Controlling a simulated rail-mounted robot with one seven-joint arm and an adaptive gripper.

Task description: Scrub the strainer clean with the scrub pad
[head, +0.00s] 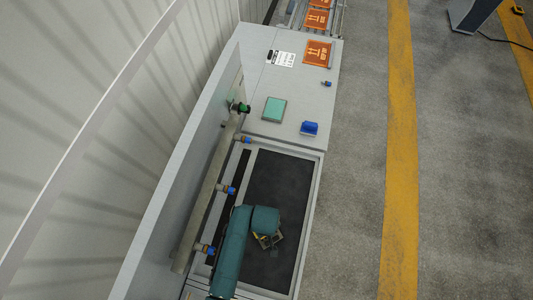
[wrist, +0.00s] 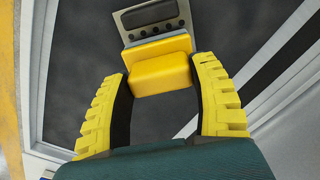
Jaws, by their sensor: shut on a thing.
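My gripper (wrist: 161,82) is shut on a yellow block, which looks like the scrub pad (wrist: 163,70). The pad sits between the yellow fingertips in the wrist view. Just beyond it is a grey framed piece with a dark middle and a row of dark round spots, probably the strainer (wrist: 152,17). The pad's far edge overlaps its near edge in that view; I cannot tell whether they touch. In the head view my gripper (head: 262,238) is low over the dark recessed bed, and my arm partly hides it. Small tan-grey parts show beside the fingers there.
The dark bed (head: 270,180) has a light metal frame. A teal pad-like square (head: 274,110) and a blue object (head: 310,129) lie on the grey cabinet top behind it. A pipe with blue-capped fittings (head: 228,190) runs along the left. The bed's upper part is clear.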

